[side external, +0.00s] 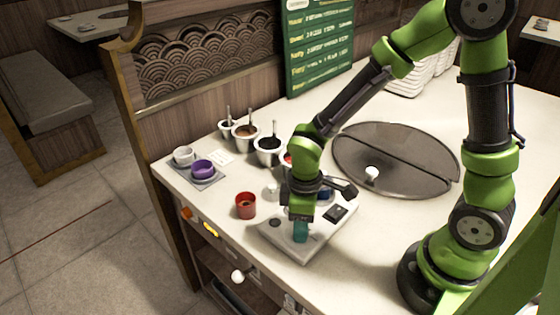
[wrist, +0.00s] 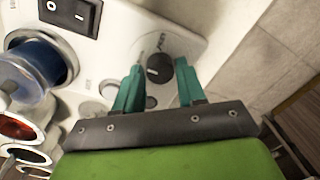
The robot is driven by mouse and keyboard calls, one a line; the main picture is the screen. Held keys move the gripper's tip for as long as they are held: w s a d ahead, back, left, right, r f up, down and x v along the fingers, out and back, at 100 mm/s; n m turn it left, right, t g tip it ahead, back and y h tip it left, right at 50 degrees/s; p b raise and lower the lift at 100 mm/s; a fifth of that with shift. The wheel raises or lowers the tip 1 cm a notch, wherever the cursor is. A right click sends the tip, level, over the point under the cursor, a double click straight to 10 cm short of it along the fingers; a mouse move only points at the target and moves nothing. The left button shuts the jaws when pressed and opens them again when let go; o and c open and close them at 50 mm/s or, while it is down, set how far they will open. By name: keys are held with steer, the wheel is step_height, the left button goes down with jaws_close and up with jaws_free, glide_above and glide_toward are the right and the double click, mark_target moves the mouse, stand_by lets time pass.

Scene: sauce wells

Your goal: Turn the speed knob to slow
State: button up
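A round black knob (wrist: 160,67) with a white mark sits on a pale grey machine (wrist: 120,40); the small lettering beside it is unreadable. In the wrist view my gripper (wrist: 160,72) is open, with one teal finger on each side of the knob and a visible gap to both. I cannot tell whether the fingertips are down at the knob's height. In the side view my gripper (side external: 300,232) points down over the machine (side external: 305,252), and a dark round knob (side external: 275,222) shows to its left. My gripper's bar hides part of the panel.
A black rocker switch (wrist: 70,12) and a blue cup (wrist: 30,72) are on the machine. A red cup (side external: 246,205) stands to its left, near the counter's front edge. Sauce wells (side external: 268,148) and a round dark lid (side external: 395,160) lie behind.

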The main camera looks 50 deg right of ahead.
steer(key=shift+o, duration=1.4)
steer(key=shift+r, duration=0.1)
step_height(320, 180, up, 17)
steer(key=shift+w+d, duration=0.2)
steer(key=shift+d, duration=0.1)
steer(key=s+d+r+m+t+y, duration=0.1)
steer(key=s+d+r+m+t, duration=0.2)
steer(key=m, duration=0.8)
steer(key=s+d+t, duration=0.2)
steer(key=d+t, duration=0.1)
steer(key=t, duration=0.1)
steer(key=shift+d+r+t+y, duration=0.2)
steer(key=shift+r+t+y, duration=0.1)
steer(key=shift+r, duration=0.1)
